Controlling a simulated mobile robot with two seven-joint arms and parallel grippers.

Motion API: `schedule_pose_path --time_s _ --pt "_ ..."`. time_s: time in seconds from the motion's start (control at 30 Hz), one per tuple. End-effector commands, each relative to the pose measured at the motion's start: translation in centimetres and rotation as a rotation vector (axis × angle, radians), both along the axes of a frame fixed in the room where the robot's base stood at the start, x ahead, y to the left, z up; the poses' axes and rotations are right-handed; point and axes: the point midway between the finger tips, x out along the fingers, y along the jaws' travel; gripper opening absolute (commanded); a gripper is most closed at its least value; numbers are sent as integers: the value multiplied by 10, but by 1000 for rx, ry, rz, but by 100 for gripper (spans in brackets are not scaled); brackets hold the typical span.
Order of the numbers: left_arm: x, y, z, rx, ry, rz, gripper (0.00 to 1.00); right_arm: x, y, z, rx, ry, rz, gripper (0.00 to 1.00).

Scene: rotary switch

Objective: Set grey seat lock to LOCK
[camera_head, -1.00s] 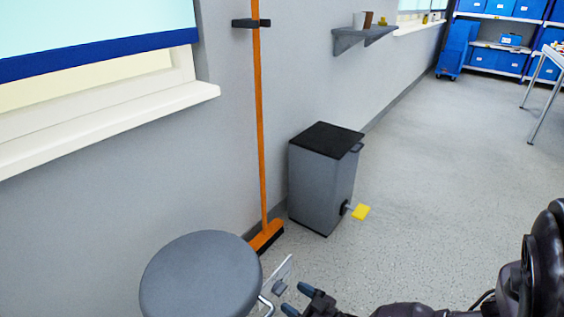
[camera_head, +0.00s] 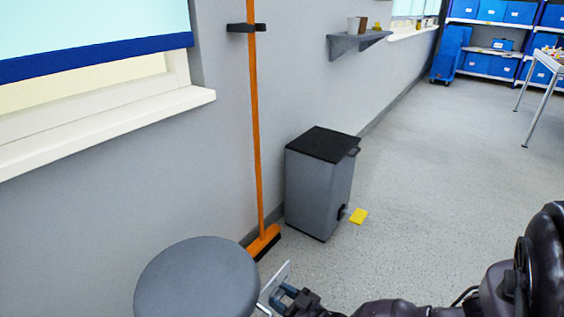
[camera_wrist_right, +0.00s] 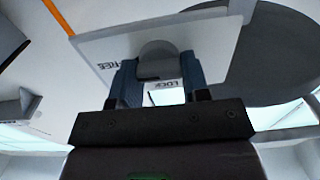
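The seat lock is a pale plate (camera_wrist_right: 213,42) beside the stool with the round grey seat (camera_head: 197,280). In the wrist view it carries the words FREE on the left and LOCK below the middle, both upside down. A grey knob (camera_wrist_right: 158,58) sits on the plate. In the head view the plate (camera_head: 279,279) shows edge-on at the seat's right. My right gripper (camera_wrist_right: 160,82) has its two blue fingers apart, one on each side of the knob; firm contact cannot be told. It also shows in the head view (camera_head: 281,297). My left gripper is out of view.
A wall shelf (camera_head: 352,42) hangs beyond.

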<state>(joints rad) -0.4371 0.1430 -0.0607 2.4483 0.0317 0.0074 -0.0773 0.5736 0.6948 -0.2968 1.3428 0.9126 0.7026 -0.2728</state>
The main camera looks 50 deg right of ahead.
Motion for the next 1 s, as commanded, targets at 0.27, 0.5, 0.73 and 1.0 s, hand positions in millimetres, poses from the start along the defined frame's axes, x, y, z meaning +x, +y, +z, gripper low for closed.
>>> schedule_pose_path --time_s 0.27,0.5,0.73,1.0 --pt "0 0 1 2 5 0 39 0 0 1 -18 -3 -2 19" --pt "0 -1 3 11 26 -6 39 1 1 3 -124 -13 -3 19" --pt "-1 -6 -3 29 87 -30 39 1 1 3 -315 -30 -5 19" --pt "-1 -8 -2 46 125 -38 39 0 2 1 -571 -50 -3 19"
